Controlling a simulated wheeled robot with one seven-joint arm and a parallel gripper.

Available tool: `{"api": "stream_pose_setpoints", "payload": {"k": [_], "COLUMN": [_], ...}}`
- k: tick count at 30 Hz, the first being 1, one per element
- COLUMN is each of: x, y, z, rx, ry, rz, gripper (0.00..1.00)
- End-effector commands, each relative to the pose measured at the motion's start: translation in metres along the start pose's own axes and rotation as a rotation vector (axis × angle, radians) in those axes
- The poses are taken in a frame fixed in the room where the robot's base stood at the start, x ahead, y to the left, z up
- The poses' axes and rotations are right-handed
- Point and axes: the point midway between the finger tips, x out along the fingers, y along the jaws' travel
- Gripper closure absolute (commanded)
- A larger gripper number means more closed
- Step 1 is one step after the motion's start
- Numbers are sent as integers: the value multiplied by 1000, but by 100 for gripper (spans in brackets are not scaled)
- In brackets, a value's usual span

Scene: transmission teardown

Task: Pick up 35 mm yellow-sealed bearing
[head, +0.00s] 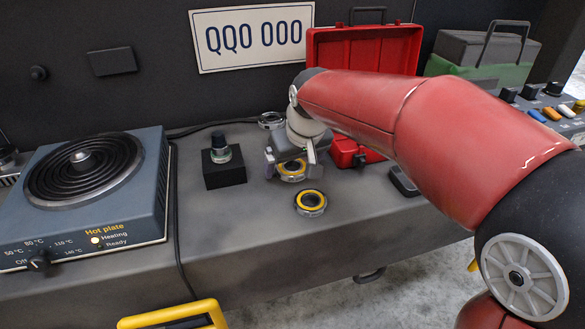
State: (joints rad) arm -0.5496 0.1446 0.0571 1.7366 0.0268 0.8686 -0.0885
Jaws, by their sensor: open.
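Two yellow-sealed bearings lie on the grey bench top. The far one (291,176) is directly below my gripper and partly hidden by it. The near one (311,210) lies apart from it, a little closer to the bench's front edge, and looks slightly larger. I cannot read a size on either. My gripper (291,158) is open and points down, with its fingers to the left and right over the far bearing. I cannot tell whether the fingers touch that bearing. Nothing shows held between them.
A hot plate (157,200) with its heating light lit stands at left. A black block with a dark-capped post (224,174) is left of my gripper. A ring-shaped part (271,119) lies behind. An open red toolbox (318,50) stands at back.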

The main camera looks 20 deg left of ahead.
Motion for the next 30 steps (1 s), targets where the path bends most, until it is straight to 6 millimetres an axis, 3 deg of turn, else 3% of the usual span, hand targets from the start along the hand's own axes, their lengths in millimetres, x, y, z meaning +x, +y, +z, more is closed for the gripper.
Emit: {"api": "stream_pose_setpoints", "payload": {"k": [3, 15, 25, 30], "x": [0, 0, -4, -19], "y": [0, 0, 0, 0], "z": [0, 0, -2, -8], "rx": [0, 0, 0, 0], "ry": [0, 0, 2, 4], "rz": [0, 0, 0, 0], "gripper": [13, 65, 67, 67]}}
